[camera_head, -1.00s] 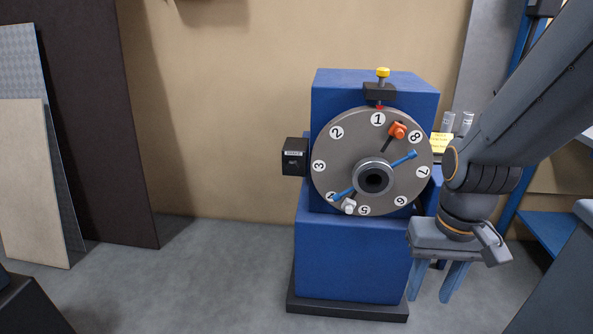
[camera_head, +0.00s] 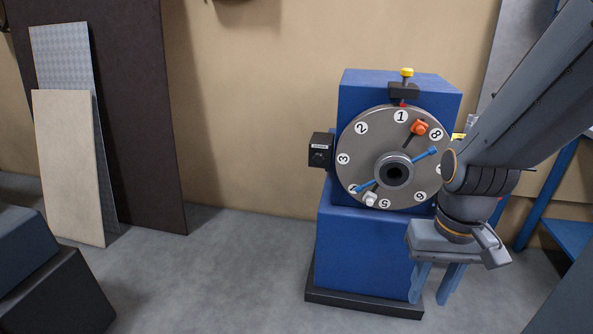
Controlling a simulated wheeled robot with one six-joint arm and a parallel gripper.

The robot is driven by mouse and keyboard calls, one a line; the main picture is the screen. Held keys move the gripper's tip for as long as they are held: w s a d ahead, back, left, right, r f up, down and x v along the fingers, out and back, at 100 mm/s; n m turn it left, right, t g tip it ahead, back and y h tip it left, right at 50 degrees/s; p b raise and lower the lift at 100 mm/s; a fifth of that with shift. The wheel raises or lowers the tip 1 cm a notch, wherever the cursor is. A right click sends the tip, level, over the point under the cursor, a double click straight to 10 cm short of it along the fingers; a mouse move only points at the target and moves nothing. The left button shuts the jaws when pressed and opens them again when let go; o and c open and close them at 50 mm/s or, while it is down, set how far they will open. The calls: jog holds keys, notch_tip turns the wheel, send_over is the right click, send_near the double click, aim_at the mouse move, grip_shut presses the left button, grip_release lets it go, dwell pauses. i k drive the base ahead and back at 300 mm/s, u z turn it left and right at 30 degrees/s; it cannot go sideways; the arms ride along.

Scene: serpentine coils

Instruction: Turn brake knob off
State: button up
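The small black box (camera_head: 320,149) with a white label is fixed to the left side of the blue machine. The label is too small to read; a small dark knob seems to sit on the box's front, and its setting cannot be told. The numbered grey disc (camera_head: 358,133) is mounted on the machine's front, right of the box. My gripper (camera_head: 434,285) points down in front of the machine's lower right side. Its two blue fingers are apart with nothing between them. It is lower than the box and well to the right of it.
The blue machine (camera_head: 362,250) stands on a dark plinth. The disc carries an orange knob (camera_head: 419,127), a white knob (camera_head: 370,199) and a blue bar. A yellow-topped plunger (camera_head: 407,73) sits above. Panels (camera_head: 70,165) lean at left. Floor left of the machine is clear.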

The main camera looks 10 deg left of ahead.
aim_at(319, 158)
jog(key=u, duration=0.45)
jog(key=k, duration=1.15)
jog(key=z, duration=0.15)
jog(key=i, duration=0.6)
jog(key=z, duration=0.65)
jog(key=i, duration=1.45)
jog(key=u, duration=0.85)
